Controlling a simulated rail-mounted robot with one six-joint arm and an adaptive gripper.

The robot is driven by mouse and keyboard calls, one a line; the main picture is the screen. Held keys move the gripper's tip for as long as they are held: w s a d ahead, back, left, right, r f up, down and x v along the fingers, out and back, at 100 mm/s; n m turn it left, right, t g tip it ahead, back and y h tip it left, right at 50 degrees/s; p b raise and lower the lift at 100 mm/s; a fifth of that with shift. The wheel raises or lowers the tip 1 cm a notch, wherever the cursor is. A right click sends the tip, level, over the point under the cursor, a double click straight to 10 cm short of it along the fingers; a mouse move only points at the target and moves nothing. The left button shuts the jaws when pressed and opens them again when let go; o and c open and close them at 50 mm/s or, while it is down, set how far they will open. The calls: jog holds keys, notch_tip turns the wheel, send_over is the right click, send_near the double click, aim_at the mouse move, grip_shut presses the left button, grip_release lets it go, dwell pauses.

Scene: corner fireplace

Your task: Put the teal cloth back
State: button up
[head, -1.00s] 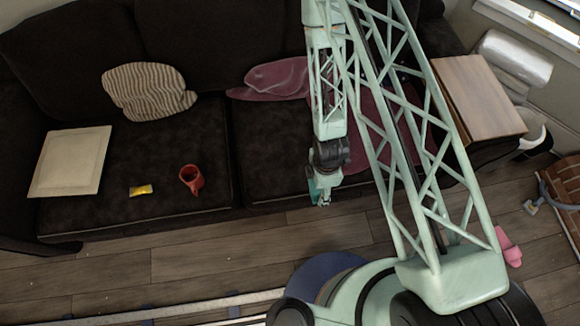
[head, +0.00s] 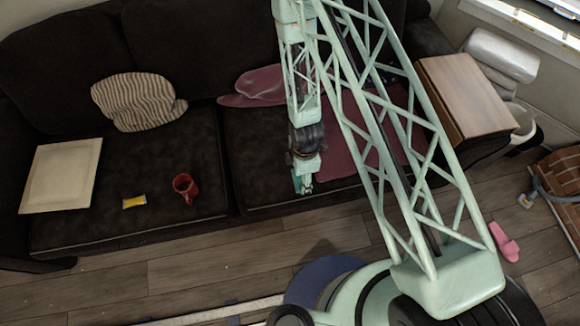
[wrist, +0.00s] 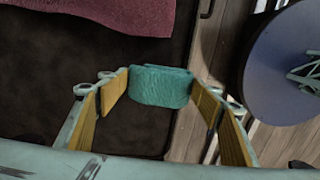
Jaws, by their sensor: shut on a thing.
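The teal cloth (wrist: 160,86) is a folded, thick bundle in the wrist view. It sits between the yellow-padded fingers of my gripper (wrist: 159,98), which is shut on it. In the head view my gripper (head: 303,184) points down over the front part of the dark sofa's (head: 265,178) right seat, left of a maroon blanket (head: 345,150). The cloth is hard to make out there against my teal gripper. In the wrist view, dark sofa seat lies beneath the left of the cloth and wooden floor to its right.
On the sofa lie a striped cushion (head: 138,101), a cream square panel (head: 60,176), a yellow packet (head: 134,202) and a red mug (head: 185,188). A wooden board (head: 468,95) covers the right arm. A pink slipper (head: 504,242) is on the floor. The seat between mug and gripper is clear.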

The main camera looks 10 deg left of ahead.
jog(key=w+a, duration=0.1)
jog(key=a, duration=0.1)
jog(key=w+a, duration=0.3)
jog(key=w, duration=0.1)
jog(key=shift+w+a+f, duration=0.25)
jog(key=shift+a+f, duration=0.1)
jog(key=shift+a, duration=0.05)
jog(key=shift+b, duration=0.3)
jog(key=shift+f+b, duration=0.3)
jog(key=shift+f, duration=1.45)
jog(key=shift+f, duration=0.1)
jog(key=o, duration=0.8)
notch_tip(320, 180, up, 12)
jog(key=p, duration=0.1)
jog(key=shift+p, duration=0.35)
jog(key=shift+r, duration=0.2)
